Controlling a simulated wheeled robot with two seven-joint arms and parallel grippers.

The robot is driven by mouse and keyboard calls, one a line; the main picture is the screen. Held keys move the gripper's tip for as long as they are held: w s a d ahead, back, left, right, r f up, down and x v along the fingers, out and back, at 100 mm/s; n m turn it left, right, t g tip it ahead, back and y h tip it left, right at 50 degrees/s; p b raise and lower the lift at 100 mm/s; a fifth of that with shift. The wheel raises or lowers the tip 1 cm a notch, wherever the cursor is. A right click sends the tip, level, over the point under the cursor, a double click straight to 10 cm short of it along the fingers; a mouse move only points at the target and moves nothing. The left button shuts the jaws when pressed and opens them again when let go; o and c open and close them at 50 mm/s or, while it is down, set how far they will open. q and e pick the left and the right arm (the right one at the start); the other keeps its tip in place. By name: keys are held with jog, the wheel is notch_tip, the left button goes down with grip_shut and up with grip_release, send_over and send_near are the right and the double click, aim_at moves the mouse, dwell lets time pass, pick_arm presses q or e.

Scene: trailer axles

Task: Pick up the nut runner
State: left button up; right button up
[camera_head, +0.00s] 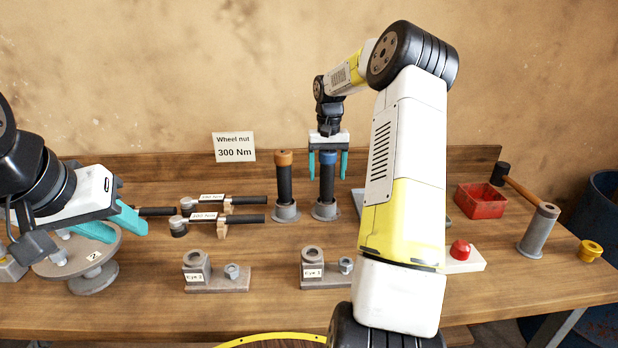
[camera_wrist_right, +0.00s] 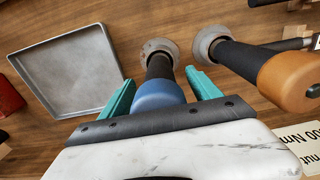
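Two upright tools with black bodies, which look like nut runners, stand in grey round holders: one with a blue cap (camera_head: 328,158) and one with an orange cap (camera_head: 284,157). My right gripper (camera_head: 328,177) points down at the blue-capped tool, its teal fingers on either side with gaps showing, so it is open. In the right wrist view the blue cap (camera_wrist_right: 158,95) sits between the fingers, and the orange cap (camera_wrist_right: 287,80) is to the right. My left gripper (camera_head: 112,226) is open and empty over a round grey stand (camera_head: 92,278) at the left.
A sign (camera_head: 234,147) reads "Wheel nut 300 Nm". Torque wrenches (camera_head: 225,201) lie left of the tools. Blocks marked "Eye" (camera_head: 197,267) stand in front. A grey tray (camera_wrist_right: 65,70) lies beside the blue-capped tool. A red bin (camera_head: 481,201), a mallet (camera_head: 520,184) and a red button (camera_head: 460,250) are at right.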

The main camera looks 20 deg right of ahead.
grip_shut()
jog(key=shift+r, duration=0.1)
jog(key=shift+r, duration=0.1)
